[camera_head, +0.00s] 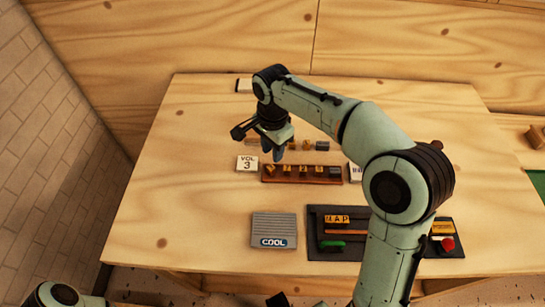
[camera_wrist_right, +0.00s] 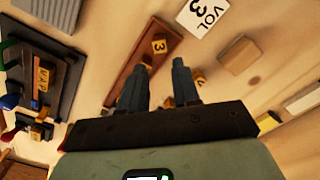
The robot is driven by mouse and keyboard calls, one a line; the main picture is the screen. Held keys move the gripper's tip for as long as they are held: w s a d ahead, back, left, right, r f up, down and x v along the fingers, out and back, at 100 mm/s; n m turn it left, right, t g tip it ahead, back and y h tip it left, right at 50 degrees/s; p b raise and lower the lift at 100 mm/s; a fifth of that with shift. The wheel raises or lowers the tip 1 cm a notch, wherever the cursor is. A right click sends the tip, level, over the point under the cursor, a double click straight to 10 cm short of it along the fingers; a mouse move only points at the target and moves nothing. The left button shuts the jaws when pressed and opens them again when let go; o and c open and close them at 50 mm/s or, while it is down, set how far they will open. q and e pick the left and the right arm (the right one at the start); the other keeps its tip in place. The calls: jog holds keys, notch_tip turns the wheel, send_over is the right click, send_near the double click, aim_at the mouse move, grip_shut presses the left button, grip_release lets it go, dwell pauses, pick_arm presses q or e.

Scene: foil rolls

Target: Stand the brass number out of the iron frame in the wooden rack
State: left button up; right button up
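The wooden rack (camera_head: 323,181) lies mid-table, a long reddish-brown strip with several small brass number blocks along it and a dark block at its right end. It also shows in the right wrist view (camera_wrist_right: 127,73), with a brass 3 (camera_wrist_right: 158,45) near its far end. The iron frame (camera_head: 316,250) is a dark tray at the front right, holding brass letters reading MAP (camera_head: 337,219); my right arm hides part of it. My right gripper (camera_head: 274,154) is above the rack's left end, fingers apart, with nothing visibly held.
A VOL 3 card (camera_head: 247,163) lies left of the rack. Several small blocks (camera_head: 308,146) lie behind it. A grey COOL box (camera_head: 274,226) stands left of the frame. A green piece (camera_head: 332,244) and a red knob (camera_head: 447,243) are on the frame. The table's left side is clear.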

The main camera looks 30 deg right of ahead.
notch_tip(320, 180, up, 6)
jog(key=shift+f+p, duration=0.25)
jog(key=shift+p, duration=0.15)
dwell(0.3)
